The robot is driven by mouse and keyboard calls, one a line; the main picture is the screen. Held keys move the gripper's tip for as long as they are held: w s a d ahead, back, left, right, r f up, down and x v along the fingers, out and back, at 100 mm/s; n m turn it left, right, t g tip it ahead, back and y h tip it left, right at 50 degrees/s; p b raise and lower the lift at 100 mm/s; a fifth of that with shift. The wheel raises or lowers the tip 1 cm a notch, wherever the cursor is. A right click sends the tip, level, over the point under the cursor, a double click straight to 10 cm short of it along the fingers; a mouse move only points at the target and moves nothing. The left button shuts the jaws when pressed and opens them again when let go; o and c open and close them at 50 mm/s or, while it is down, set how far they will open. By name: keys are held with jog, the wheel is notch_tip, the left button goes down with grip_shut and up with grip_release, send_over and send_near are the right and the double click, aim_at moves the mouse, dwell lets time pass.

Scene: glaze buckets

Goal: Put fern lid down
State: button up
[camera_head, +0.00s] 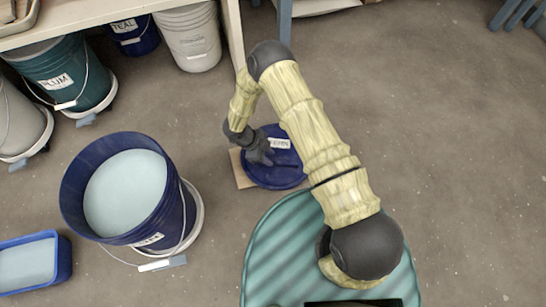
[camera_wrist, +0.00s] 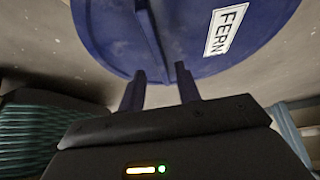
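The fern lid (camera_head: 262,176) is a round dark blue disc with a white label. It appears to lie flat on a piece of brown cardboard (camera_head: 241,172) on the floor. In the wrist view the lid (camera_wrist: 110,35) fills the top, its label reads FERN, and a raised bar (camera_wrist: 150,35) crosses it. My gripper (camera_head: 269,160) is over the lid's left part in the head view. In the wrist view my gripper (camera_wrist: 161,68) has its two fingers spread, with a gap on the sides of the bar's near end. Whether the fingertips touch the lid is unclear.
An open blue bucket (camera_head: 78,200) of pale glaze stands left on a white dolly. A blue tub (camera_head: 64,262) is at lower left. The PLUM bucket (camera_head: 60,70), TEAL bucket (camera_head: 135,45) and a white bucket (camera_head: 190,40) stand near a shelf (camera_head: 80,14). Floor at right is clear.

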jog(key=p+v, duration=0.3)
jog(key=v, duration=0.4)
jog(key=shift+a+r, duration=0.2)
jog(key=shift+r, duration=0.15)
jog(key=shift+w, duration=0.1)
jog(key=w+d+r+n+t+y, duration=0.2)
jog(key=w+r+n, duration=0.1)
jog(key=w+r, duration=0.3)
jog(key=w+d+r+n+t+y, duration=0.1)
jog(key=w+r+n+t+y, duration=0.15)
jog(key=r, duration=0.65)
jog(key=w+d+r+n+t+y, duration=0.1)
jog(key=w+d+r+n+t, duration=0.15)
jog(key=w+r+n, duration=0.35)
jog(key=s+d+r+n+y, duration=0.25)
jog(key=s+d+r, duration=0.25)
jog(key=s+r, duration=0.4)
jog(key=s+d+r+n+g+h, duration=0.1)
jog(key=s+d+r+n+g, duration=0.1)
jog(key=s+d, duration=0.3)
jog(key=s+d+r+n+g+h, duration=0.1)
jog(key=s+d+r+n, duration=0.2)
jog(key=s, duration=0.6)
jog(key=shift+s+d+r+g, duration=0.25)
jog(key=shift+d+g, duration=0.15)
jog(key=shift+d, duration=0.8)
